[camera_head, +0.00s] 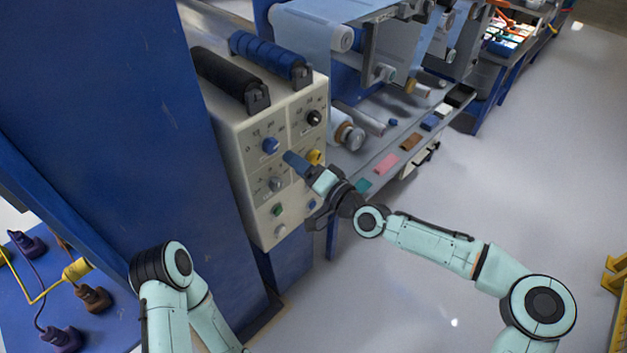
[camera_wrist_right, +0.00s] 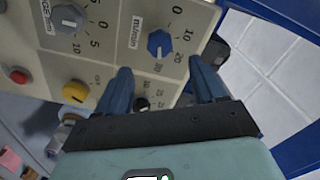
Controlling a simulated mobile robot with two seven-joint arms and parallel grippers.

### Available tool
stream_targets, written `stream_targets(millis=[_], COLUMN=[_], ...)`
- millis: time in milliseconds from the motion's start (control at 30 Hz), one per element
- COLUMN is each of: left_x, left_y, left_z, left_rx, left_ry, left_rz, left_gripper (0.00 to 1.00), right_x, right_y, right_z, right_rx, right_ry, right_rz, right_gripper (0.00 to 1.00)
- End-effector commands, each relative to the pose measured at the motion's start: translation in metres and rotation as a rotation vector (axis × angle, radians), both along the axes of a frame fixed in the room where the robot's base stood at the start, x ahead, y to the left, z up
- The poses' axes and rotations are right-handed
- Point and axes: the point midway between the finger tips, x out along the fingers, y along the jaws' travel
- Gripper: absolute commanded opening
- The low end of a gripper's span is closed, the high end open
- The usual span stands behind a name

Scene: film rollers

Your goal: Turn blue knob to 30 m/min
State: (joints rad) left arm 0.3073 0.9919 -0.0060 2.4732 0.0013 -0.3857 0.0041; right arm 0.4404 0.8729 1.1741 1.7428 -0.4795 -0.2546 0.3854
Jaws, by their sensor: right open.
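The blue knob (camera_head: 270,145) is on the upper left of the beige control panel (camera_head: 240,160). In the right wrist view the blue knob (camera_wrist_right: 160,43) sits beside an "m/min" label, with 0, 10 and 20 marks around it. Which mark it points to is hard to tell. My right gripper (camera_head: 288,157) is just in front of the panel, close to the knob at its lower right. In the wrist view its two blue fingers (camera_wrist_right: 160,66) are open and apart, with the knob beyond the gap between the tips. My left gripper is out of view.
A yellow knob (camera_head: 314,157), black knob (camera_head: 314,117) and grey knob (camera_head: 275,184) are near on the same panel, with buttons below. Black and blue rollers (camera_head: 270,55) lie on top. A blue cabinet wall (camera_head: 110,110) stands left.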

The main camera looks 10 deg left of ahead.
Motion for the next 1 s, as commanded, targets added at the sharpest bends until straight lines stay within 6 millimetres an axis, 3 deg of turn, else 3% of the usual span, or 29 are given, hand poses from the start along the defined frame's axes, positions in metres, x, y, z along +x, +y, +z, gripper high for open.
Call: stream_targets(millis=[100, 300, 867, 1000], left_x=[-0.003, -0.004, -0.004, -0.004], left_y=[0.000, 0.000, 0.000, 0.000], left_z=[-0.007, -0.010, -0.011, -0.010], left_rx=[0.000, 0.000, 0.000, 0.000], left_ry=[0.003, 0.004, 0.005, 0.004], left_rz=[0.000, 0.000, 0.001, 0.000], left_gripper=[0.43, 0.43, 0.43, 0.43], right_x=[-0.014, -0.027, -0.030, -0.031], right_y=[-0.020, -0.035, -0.038, -0.036], right_z=[-0.002, 0.000, 0.001, -0.011], right_rx=[-0.002, 0.001, 0.001, -0.012], right_ry=[0.000, 0.001, -0.001, 0.018], right_rz=[-0.003, -0.001, 0.000, 0.004], right_gripper=[0.69, 0.69, 0.69, 0.69])
